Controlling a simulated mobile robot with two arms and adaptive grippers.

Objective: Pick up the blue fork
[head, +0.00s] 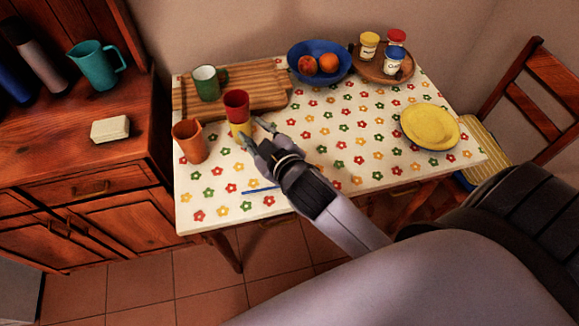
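A thin blue strip, which looks like the blue fork (259,190), lies flat on the flowered tablecloth near the table's front edge. My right gripper (254,133) reaches in from the lower right, past the fork and further back over the table. Its two fingers are spread apart and nothing shows between them. The fingertips are just right of a red cup (236,103) on a yellow cup (240,128); I cannot tell whether they touch. My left gripper is not in view.
An orange cup (190,142) stands left of the stacked cups. A cutting board (260,88) with a green mug (207,83) lies behind. A blue fruit bowl (320,49), a jar tray (362,66) and a yellow plate (430,127) stand further right. The front left cloth is clear.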

